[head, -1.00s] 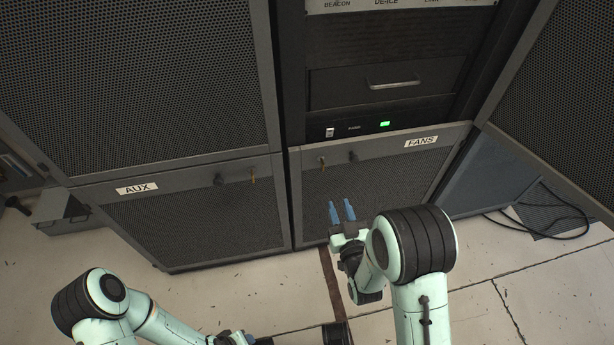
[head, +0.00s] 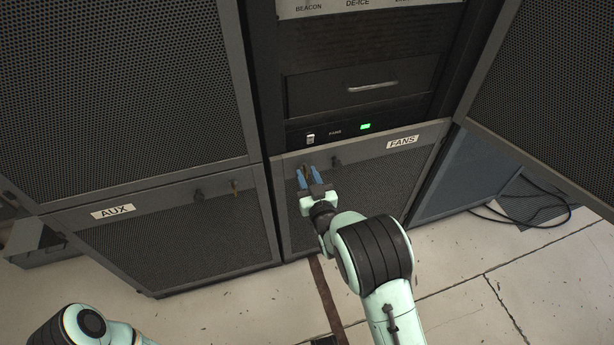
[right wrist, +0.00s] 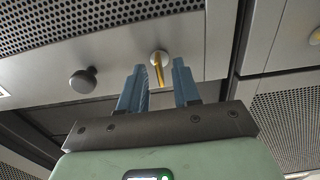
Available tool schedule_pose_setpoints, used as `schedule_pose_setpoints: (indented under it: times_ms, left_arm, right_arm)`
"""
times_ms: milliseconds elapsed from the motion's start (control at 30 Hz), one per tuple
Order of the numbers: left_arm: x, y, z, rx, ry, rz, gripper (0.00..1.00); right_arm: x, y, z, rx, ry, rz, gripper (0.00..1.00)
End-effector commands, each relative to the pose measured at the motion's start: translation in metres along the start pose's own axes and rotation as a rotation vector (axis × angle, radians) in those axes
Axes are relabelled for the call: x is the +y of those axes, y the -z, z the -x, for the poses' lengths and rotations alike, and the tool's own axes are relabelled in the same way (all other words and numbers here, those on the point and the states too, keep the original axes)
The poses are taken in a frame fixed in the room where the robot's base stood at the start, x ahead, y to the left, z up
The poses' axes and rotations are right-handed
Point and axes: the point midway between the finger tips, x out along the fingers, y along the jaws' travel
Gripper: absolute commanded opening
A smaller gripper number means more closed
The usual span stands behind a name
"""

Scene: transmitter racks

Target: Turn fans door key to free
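The FANS door (head: 375,190) is a grey perforated panel with a white FANS label (head: 403,142). Its brass key (head: 305,163) sits in a lock near the door's upper left corner; the right wrist view shows the key (right wrist: 158,68) in a round lock. A dark round knob (head: 336,161) is beside it. My right gripper (head: 309,172) is open, its blue fingers pointing at the key. In the right wrist view the key appears between the fingertips (right wrist: 160,80), with gaps on both sides. My left gripper is out of view; only part of my left arm shows at bottom left.
The AUX door (head: 180,240) to the left has its own key (head: 235,186) and knob (head: 197,194). Above the FANS door are a switch (head: 311,139), a green light (head: 365,127) and a drawer handle (head: 373,87). Black cables (head: 530,215) lie on the floor at right.

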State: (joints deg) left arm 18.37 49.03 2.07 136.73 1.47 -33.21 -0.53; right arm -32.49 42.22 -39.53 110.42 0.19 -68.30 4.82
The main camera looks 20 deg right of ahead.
Motion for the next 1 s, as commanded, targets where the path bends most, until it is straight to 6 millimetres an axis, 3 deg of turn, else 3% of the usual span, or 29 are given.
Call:
schedule_pose_setpoints:
  times_ms: [333, 367, 433, 467, 1000]
  left_arm:
    - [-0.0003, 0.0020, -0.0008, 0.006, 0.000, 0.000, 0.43]
    - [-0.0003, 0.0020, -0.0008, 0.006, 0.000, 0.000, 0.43]
    - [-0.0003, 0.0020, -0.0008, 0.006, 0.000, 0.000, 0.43]
    - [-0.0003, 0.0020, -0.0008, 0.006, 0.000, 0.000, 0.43]
    - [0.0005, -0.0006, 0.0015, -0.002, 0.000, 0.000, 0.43]
  right_arm:
    - [-0.0001, 0.0001, -0.0054, -0.001, 0.000, -0.001, 0.32]
    - [-0.0001, 0.0001, -0.0054, -0.001, 0.000, -0.001, 0.29]
    - [-0.0001, 0.0001, -0.0053, -0.001, 0.000, 0.000, 0.06]
    - [-0.0001, 0.0001, -0.0053, -0.001, 0.000, 0.000, 0.00]
    - [-0.0001, 0.0003, -0.0051, -0.001, -0.001, 0.100, 0.00]
